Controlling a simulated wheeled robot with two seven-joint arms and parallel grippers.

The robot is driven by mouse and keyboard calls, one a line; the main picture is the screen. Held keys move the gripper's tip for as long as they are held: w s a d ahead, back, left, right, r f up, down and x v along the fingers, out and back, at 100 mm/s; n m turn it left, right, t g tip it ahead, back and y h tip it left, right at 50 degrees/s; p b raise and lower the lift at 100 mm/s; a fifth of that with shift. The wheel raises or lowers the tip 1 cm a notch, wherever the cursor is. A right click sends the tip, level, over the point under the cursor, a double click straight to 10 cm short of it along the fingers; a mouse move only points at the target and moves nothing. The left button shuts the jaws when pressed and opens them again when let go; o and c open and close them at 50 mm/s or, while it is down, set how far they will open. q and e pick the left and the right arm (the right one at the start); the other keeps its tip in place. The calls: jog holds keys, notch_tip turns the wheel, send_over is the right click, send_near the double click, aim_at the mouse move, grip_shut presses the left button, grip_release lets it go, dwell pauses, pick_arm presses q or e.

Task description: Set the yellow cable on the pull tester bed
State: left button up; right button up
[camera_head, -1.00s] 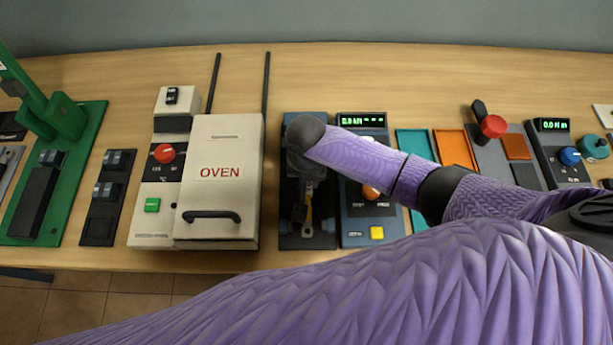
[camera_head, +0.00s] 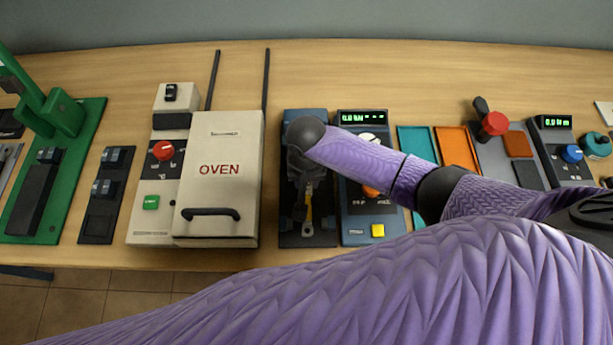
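The pull tester stands in the middle of the bench, with its dark bed (camera_head: 289,240) in a blue frame and a display panel (camera_head: 357,223) on its right. My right arm reaches over it from the right, and my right gripper (camera_head: 304,212) points down over the bed. A small piece of the yellow cable (camera_head: 309,211) shows at the fingers, low over or on the bed. The wrist hides much of the fingers and cable, so I cannot tell whether they grip it. My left gripper is not in view.
The white oven (camera_head: 220,190) stands just left of the tester. A teal tray (camera_head: 416,144) and an orange tray (camera_head: 456,147) lie to the right, partly behind my arm. The bench behind the tester is clear.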

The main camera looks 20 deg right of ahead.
jog(key=o, duration=0.5)
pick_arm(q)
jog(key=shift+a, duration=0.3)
pick_arm(e)
jog(key=shift+r, duration=0.1)
